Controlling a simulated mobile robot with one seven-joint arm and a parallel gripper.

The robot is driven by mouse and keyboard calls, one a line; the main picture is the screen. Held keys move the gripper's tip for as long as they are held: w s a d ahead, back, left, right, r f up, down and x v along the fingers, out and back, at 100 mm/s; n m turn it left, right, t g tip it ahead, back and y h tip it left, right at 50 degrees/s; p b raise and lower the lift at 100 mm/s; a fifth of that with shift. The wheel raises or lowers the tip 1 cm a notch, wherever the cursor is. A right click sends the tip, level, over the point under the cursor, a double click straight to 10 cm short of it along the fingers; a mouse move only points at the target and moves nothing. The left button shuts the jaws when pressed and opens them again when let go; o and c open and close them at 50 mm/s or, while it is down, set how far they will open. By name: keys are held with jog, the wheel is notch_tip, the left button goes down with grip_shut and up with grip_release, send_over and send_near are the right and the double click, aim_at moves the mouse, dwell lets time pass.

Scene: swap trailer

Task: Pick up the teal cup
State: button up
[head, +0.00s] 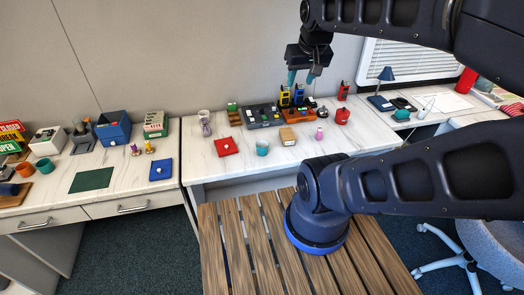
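The cup is not covered by my arm.
The tabletop in front of the mat is clear.

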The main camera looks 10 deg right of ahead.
jog(key=o, duration=0.7)
jog(key=shift+c, duration=0.2)
jog(key=m+g+h, duration=0.1)
jog(key=m+g, duration=0.4)
jog(key=m, duration=1.7)
send_over(262, 144)
jog(key=s+a, duration=0.2)
jog(key=s, duration=0.1)
notch_tip(262, 144, down, 29)
jog(key=shift+w+d+f, duration=0.1)
jog(key=shift+d+f, duration=0.15)
jog(key=shift+f, duration=1.75)
jog(key=shift+w+d+f, duration=0.1)
jog(key=shift+d+f, duration=0.15)
jog(key=shift+f, duration=1.75)
jog(key=shift+w+d+f, duration=0.1)
jog(key=shift+d+f, duration=0.15)
jog(key=shift+f, duration=1.75)
